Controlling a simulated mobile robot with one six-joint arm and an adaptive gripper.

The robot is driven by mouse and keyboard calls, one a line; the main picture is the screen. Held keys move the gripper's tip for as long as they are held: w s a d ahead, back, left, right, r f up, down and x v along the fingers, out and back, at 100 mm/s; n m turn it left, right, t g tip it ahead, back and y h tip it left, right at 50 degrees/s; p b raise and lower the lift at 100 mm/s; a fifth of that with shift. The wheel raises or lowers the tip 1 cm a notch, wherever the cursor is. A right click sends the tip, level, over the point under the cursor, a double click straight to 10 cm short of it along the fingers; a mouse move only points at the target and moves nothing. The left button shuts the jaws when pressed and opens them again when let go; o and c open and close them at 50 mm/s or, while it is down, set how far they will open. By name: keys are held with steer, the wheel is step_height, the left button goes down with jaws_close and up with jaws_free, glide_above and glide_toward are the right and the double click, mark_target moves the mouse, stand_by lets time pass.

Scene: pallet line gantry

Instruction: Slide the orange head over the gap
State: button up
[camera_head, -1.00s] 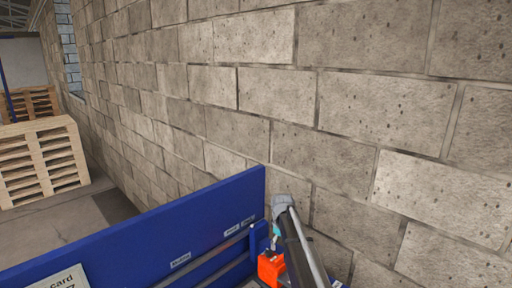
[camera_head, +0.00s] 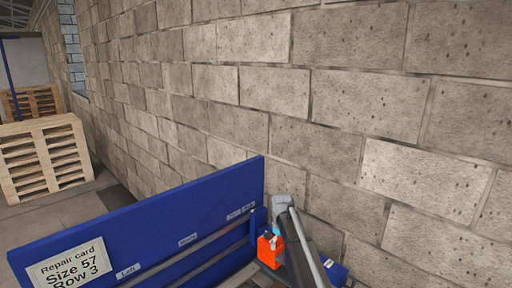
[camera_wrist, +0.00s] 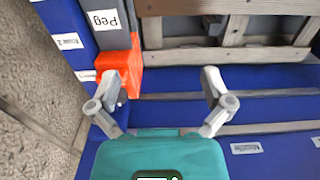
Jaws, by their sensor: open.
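The orange head (camera_head: 268,250) sits at the right end of the blue panel in the head view, partly behind my arm. In the wrist view the orange head (camera_wrist: 122,58) is at upper left, beside a grey bar with a "Peg" label (camera_wrist: 103,19). My gripper (camera_wrist: 160,84) is open, its fingers spread wide. The left finger overlaps the head's lower edge in the picture; I cannot tell if they touch. The right finger is over blue surface, clear of the head. Nothing is between the fingers. Wooden slats (camera_wrist: 236,30) with gaps lie at the top; which gap is meant is unclear.
A blue panel (camera_head: 150,228) carries a repair card (camera_head: 68,262) reading "Size 57 Row 3" and small labels, one reading "Left". A block wall (camera_head: 340,110) runs close behind it. Stacked pallets (camera_head: 42,160) stand on the floor at far left.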

steer(key=s+d+f+m+b, duration=0.2)
steer(key=s+f+b, duration=0.4)
steer(key=s, duration=0.4)
steer(key=s+d+f+m+b, duration=0.2)
steer(key=s+f+m+b, duration=0.2)
steer(key=s, duration=0.7)
steer(key=s+d+f+m+b, duration=0.3)
steer(key=s+f+b, duration=0.5)
steer(key=s, duration=0.2)
steer(key=shift+s, duration=0.15)
